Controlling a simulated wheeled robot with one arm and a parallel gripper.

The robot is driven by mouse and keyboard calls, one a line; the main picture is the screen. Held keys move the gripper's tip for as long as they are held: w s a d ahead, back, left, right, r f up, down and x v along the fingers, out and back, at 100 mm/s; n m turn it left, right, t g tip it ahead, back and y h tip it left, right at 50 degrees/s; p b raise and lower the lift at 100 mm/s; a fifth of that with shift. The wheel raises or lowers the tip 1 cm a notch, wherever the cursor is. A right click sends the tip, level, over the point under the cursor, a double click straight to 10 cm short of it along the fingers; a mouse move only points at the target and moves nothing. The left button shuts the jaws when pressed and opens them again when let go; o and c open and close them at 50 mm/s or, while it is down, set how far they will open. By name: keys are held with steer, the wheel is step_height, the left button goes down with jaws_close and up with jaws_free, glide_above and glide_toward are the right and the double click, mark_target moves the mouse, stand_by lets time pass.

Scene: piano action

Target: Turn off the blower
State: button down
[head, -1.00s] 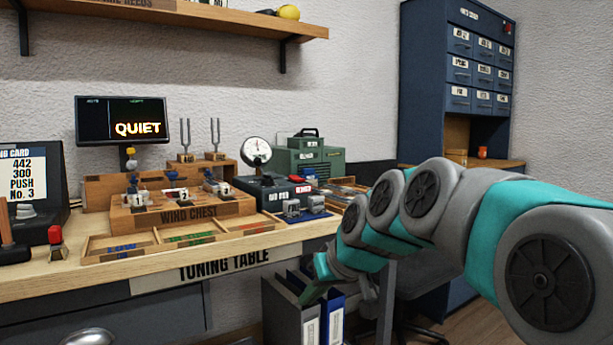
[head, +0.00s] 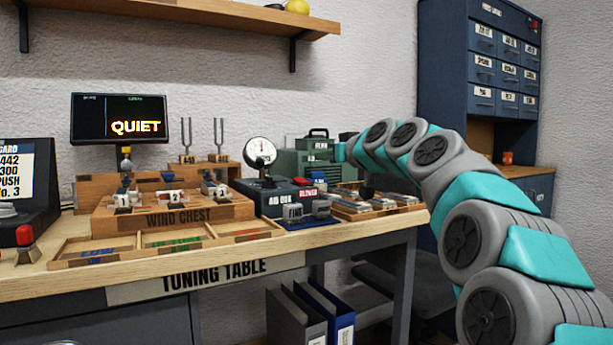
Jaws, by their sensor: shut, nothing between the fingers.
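A dark control box (head: 268,196) stands on the tuning table, with a round white gauge (head: 260,152) on top. My gripper (head: 341,152) is at the end of my raised arm, shut and empty, beside the right side of the green machine and above and right of the red switch. It appears apart from the switch. The fingers are small and partly hidden by my arm.
A wooden wind chest (head: 175,221) with tuning forks behind it stands left of the box. A screen (head: 119,119) reads QUIET. Small metal blocks (head: 293,212) sit before the box, and trays (head: 375,205) lie to its right. A shelf (head: 220,14) hangs above.

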steer(key=shift+a, duration=0.1)
stand_by(0.3)
steer(key=p, duration=0.2)
glide_above(303, 181)
steer(key=shift+s+f, duration=0.15)
steer(key=shift+f, duration=0.45)
steer(key=shift+w+f+b, duration=0.2)
steer(key=shift+f+b, duration=0.25)
steer(key=shift+f, duration=1.65)
steer(key=shift+r, duration=0.15)
